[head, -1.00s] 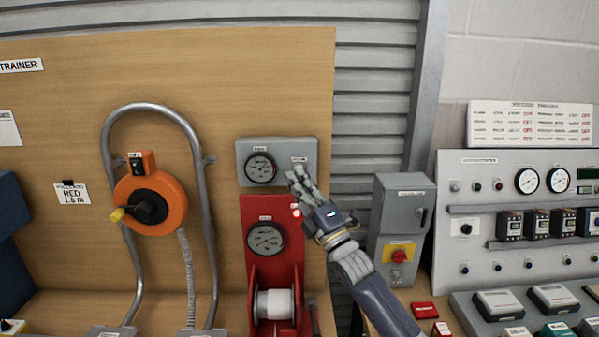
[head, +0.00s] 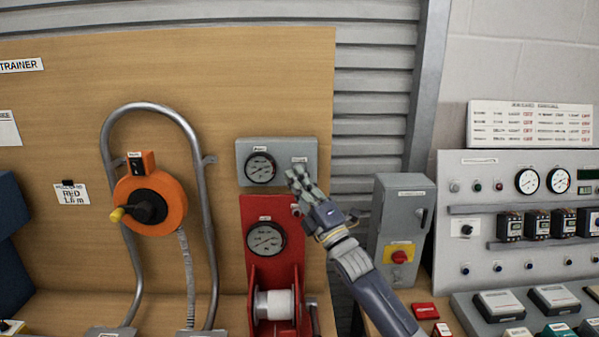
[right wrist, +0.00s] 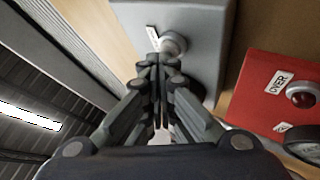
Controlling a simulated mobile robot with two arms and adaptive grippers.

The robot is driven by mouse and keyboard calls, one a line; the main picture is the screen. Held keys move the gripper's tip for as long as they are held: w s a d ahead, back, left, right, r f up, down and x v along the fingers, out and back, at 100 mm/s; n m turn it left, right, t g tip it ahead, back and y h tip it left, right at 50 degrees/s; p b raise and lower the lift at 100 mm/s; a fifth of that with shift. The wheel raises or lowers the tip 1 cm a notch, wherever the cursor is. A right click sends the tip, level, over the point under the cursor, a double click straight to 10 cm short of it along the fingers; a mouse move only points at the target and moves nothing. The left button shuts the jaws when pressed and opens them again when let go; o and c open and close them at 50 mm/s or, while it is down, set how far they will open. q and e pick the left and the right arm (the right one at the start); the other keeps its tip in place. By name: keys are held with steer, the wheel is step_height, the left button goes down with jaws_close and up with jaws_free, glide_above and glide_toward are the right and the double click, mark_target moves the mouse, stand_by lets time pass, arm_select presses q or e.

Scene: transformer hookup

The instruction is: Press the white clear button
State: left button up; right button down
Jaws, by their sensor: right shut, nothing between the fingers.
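The white clear button (right wrist: 173,43) is a pale round knob on the grey gauge box, next to a small label. In the right wrist view my right gripper (right wrist: 160,62) is shut and empty, its fingertips at the button's lower left edge. They overlap it in the picture; I cannot tell whether they touch or press it. In the head view the right gripper (head: 292,174) covers the lower right of the grey gauge box (head: 284,149), and the button is mostly hidden behind the fingers. My left gripper is not in view.
Below the box stands a red panel (head: 287,232) with a gauge and a white spool (head: 275,304). Its red lamp (right wrist: 302,94) looks dark. An orange reel (head: 170,212) hangs left. A grey switch box (head: 401,217) and an instrument panel (head: 480,250) stand right.

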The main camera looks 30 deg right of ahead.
steer(key=shift+s, duration=0.1)
steer(key=shift+s+a+p, duration=0.3)
steer(key=shift+s+a, duration=0.1)
steer(key=shift+s, duration=0.25)
steer(key=s+a, duration=0.1)
steer(key=s+p, duration=0.1)
steer(key=s+a, duration=0.1)
steer(key=s, duration=0.1)
steer(key=shift+s+a+p, duration=0.1)
steer(key=shift+a+p, duration=0.2)
steer(key=shift+p, duration=0.05)
stand_by(0.7)
